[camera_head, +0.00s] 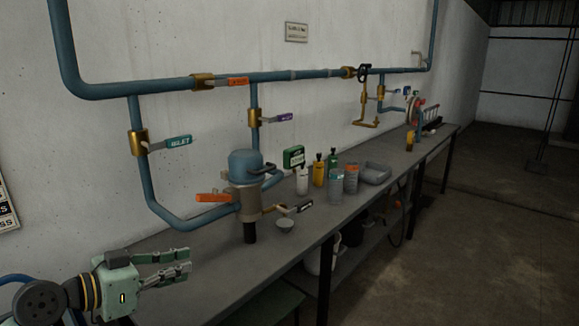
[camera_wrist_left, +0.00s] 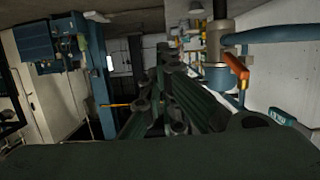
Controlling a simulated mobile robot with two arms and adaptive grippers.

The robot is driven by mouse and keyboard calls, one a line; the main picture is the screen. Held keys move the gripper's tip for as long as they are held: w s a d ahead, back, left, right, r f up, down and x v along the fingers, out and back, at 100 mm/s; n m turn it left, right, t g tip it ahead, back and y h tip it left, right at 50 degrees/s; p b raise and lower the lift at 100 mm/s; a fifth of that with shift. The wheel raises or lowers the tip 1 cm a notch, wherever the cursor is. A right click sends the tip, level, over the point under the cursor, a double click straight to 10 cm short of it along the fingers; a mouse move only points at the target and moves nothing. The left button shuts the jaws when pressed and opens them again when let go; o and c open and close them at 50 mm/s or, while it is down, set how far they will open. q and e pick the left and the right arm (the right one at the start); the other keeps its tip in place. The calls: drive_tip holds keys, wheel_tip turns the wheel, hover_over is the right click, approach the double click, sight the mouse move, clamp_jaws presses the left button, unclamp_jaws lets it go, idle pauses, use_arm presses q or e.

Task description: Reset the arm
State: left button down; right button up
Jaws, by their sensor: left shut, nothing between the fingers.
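My left gripper (camera_head: 182,267) comes in from the lower left in the head view. It is pale green with grey fingers, held at the near left end of the workbench (camera_head: 200,295). Its fingers point right, towards the condenser body, and nothing is between them. In the left wrist view the dark ribbed fingers (camera_wrist_left: 168,95) fill the middle. The blue-capped condenser body (camera_head: 246,178) stands right of the gripper, clearly apart from it, with an orange lever (camera_head: 213,198) at its left. My right gripper does not show.
Blue pipes with a teal INLET lever (camera_head: 178,141), a red-orange lever (camera_head: 238,82) and a purple lever (camera_head: 284,117) run along the wall. Open floor (camera_head: 460,260) lies right.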

use_arm(q)
drive_tip(key=s+d+f+n+g+y, duration=0.1)
drive_tip(key=s+d+f+g+y, duration=0.15)
drive_tip(key=s+f, duration=0.7)
drive_tip(key=s+d+f+n+g+y, duration=0.15)
drive_tip(key=s+d+f, duration=0.4)
drive_tip(key=f, duration=0.75)
drive_tip(key=s+a+f+n+g+y, duration=0.2)
drive_tip(key=s+a+f+y, duration=0.1)
drive_tip(key=s, duration=0.6)
drive_tip(key=s+a+f+n+g+y, duration=0.2)
drive_tip(key=s+f+y, duration=0.1)
drive_tip(key=s, duration=0.6)
wheel_tip(320, 180, down, 23)
drive_tip(key=s+p, duration=0.1)
drive_tip(key=s+a+f+g+p, duration=0.1)
drive_tip(key=s+a+f+g, duration=0.1)
drive_tip(key=s+f, duration=1.5)
drive_tip(key=shift+s+a+f+m, duration=0.3)
drive_tip(key=shift+s+a+m, duration=0.1)
drive_tip(key=shift+a, duration=0.3)
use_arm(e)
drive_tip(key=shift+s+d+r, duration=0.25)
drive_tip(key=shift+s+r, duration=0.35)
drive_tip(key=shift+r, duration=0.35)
